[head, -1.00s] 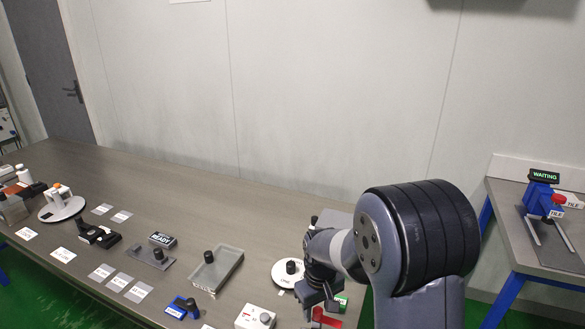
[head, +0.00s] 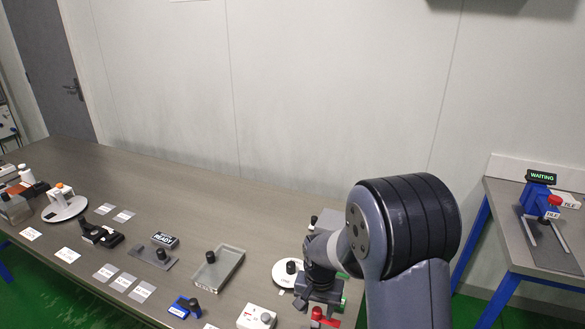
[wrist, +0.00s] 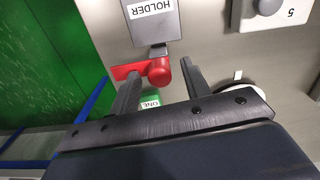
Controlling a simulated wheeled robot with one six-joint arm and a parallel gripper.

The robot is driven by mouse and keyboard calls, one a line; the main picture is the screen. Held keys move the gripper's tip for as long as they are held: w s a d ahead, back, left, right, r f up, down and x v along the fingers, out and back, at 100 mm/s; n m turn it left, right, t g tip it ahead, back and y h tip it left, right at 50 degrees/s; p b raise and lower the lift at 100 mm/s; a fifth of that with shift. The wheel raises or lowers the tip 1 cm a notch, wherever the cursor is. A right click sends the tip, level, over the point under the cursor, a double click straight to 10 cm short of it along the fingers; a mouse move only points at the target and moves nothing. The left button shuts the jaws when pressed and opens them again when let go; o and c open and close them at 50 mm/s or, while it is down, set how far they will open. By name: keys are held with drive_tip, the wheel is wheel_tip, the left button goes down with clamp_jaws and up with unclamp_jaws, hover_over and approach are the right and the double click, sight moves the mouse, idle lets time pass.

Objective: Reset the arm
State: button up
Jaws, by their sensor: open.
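My arm reaches down over the front right end of the long bench (head: 130,165). My gripper (head: 318,300) is partly hidden at the wrist in the head view. In the wrist view its two fingers (wrist: 160,85) are apart, with nothing held between them. A red piece with a round red knob (wrist: 158,71) lies just beyond the fingertips; I cannot tell whether they touch it. It also shows below the gripper in the head view (head: 320,317). A green label (wrist: 150,100) shows between the fingers.
A grey block labelled HOLDER (wrist: 152,22) and a white box marked 5 (wrist: 270,12) are close by. A clear tray (head: 222,268), a white round plate (head: 285,274) and a READY sign (head: 164,240) stand left. A side table (head: 545,225) holds a blue device and WAITING display (head: 541,177).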

drive_tip(key=m+p, duration=0.2)
drive_tip(key=m, duration=0.2)
drive_tip(key=shift+r, duration=0.1)
drive_tip(key=shift+r+b, duration=0.3)
drive_tip(key=shift+r, duration=0.55)
